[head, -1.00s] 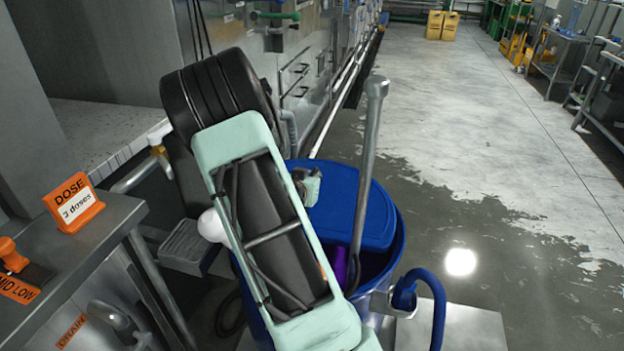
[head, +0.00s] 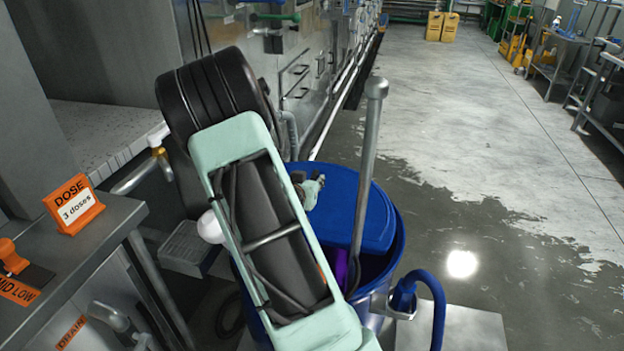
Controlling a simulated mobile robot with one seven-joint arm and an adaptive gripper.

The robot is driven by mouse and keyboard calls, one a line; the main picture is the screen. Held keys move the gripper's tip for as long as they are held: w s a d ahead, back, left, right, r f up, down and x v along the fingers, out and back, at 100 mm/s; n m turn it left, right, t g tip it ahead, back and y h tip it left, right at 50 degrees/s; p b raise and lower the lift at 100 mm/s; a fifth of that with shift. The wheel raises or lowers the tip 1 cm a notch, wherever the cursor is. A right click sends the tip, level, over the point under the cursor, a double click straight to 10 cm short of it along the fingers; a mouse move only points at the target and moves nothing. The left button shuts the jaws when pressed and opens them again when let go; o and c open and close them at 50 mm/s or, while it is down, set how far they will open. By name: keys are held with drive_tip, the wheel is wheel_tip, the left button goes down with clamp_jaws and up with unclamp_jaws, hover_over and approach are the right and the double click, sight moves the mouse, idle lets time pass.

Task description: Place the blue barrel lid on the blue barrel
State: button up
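The blue lid (head: 362,213) is over the far part of the blue barrel (head: 392,268), leaving the near right part of the opening uncovered. I cannot tell whether it rests on the rim. A purple thing (head: 341,268) shows inside the barrel. My gripper (head: 312,186) is at the lid's upper left, mostly hidden behind my own arm; whether its fingers are open or shut on the lid is not clear. A grey metal rod (head: 366,175) stands upright out of the barrel, in front of the lid.
A blue hose (head: 431,290) curves at the barrel's near right side. A steel table (head: 110,232) with an orange dose sign (head: 73,204) stands at left. Metal machines line the back left. The floor (head: 480,150) to the right is open, partly wet.

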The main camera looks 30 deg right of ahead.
drive_tip(key=v, duration=0.6)
drive_tip(key=shift+s+a+r, duration=0.1)
drive_tip(key=shift+s+a, duration=0.05)
drive_tip(key=shift+a, duration=0.05)
